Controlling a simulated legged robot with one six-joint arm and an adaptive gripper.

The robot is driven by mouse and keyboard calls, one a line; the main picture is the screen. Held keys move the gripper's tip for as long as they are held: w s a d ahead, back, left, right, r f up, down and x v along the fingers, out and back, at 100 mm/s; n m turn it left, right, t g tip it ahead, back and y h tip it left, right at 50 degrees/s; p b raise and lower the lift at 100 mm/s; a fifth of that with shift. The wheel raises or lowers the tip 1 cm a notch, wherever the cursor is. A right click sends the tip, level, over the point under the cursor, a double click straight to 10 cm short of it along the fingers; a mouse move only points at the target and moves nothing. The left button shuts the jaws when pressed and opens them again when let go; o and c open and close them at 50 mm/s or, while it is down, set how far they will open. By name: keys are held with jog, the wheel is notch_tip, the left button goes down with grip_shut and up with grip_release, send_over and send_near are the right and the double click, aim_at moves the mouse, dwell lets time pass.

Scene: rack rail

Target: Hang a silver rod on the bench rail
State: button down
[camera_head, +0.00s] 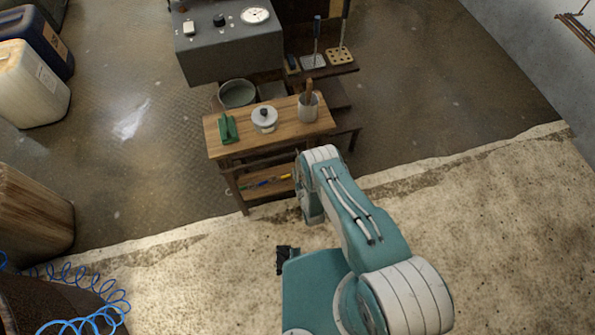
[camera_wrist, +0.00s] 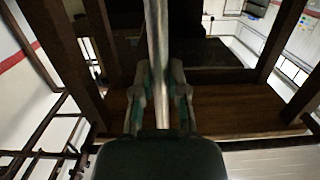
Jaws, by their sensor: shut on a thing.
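A silver rod (camera_wrist: 157,45) stands lengthwise in the middle of the wrist view, between the fingers of my gripper (camera_wrist: 159,105). The gripper is shut on it. The rod runs out of the top of the picture, so its far end is hidden. The wooden bench (camera_head: 225,146) is in the upper middle of the head view, just beyond my arm. In the wrist view, brown wooden boards and posts of a frame (camera_wrist: 225,103) lie behind the rod; I cannot tell whether they touch it. In the head view my arm hides the gripper and rod. I cannot pick out the bench rail clearly.
On the bench top are a green object (camera_head: 228,129), a white lidded pot (camera_head: 264,118) and a cup (camera_head: 309,107). Coloured tools (camera_head: 265,182) lie on its lower shelf. A grey cabinet (camera_head: 232,57) stands behind. Drums and a blue coiled hose (camera_head: 110,300) are left. Floor at right is clear.

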jog(key=shift+s+f, duration=0.1)
jog(key=shift+f, duration=0.45)
dwell(0.4)
